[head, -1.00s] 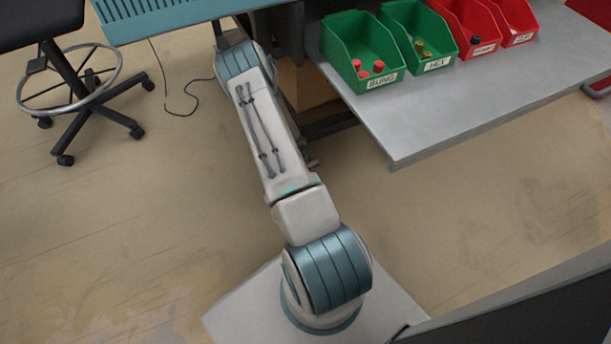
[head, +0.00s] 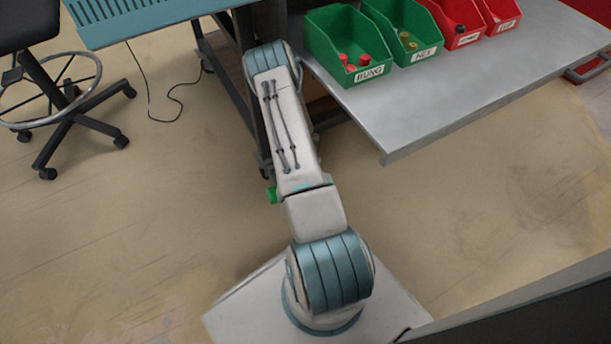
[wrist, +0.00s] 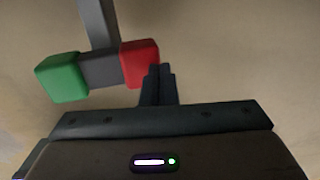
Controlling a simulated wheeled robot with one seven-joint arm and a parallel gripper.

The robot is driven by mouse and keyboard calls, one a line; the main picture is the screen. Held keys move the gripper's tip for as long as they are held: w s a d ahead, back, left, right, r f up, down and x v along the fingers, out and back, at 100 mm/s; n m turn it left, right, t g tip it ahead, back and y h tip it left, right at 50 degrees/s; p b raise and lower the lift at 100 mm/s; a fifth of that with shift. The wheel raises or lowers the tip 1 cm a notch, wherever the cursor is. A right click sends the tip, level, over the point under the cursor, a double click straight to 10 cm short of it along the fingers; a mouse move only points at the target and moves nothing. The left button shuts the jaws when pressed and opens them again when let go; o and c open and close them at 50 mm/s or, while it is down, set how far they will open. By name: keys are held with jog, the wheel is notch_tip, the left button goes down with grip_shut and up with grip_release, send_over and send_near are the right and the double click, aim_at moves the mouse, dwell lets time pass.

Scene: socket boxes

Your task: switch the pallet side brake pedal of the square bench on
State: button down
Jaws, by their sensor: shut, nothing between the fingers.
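The brake pedal shows in the wrist view as a dark grey crossbar (wrist: 100,69) on a grey stem (wrist: 97,24). It has a green pad (wrist: 62,78) on the left end and a red pad (wrist: 140,63) on the right end. My gripper (wrist: 158,72) is shut and empty, its fingertips right beside the red pad's right edge. I cannot tell whether they touch it. In the head view only the green pad (head: 271,194) shows, left of my arm. My arm hides the rest of the pedal and my gripper there.
A grey bench top (head: 440,90) holds a green bin labelled BUNG (head: 360,76), another green bin (head: 417,56) and red bins. A blue slatted surface (head: 150,14) is at top left, with a wheeled stool (head: 60,100) beside it. Open floor (head: 130,230) lies left of my arm.

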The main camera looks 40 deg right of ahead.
jog(key=shift+d+f, duration=0.25)
jog(key=shift+f, duration=0.1)
jog(key=shift+s+d+f, duration=0.1)
jog(key=shift+s+d, duration=0.05)
dwell(0.3)
notch_tip(320, 180, up, 8)
jog(key=p, duration=0.3)
dwell(0.5)
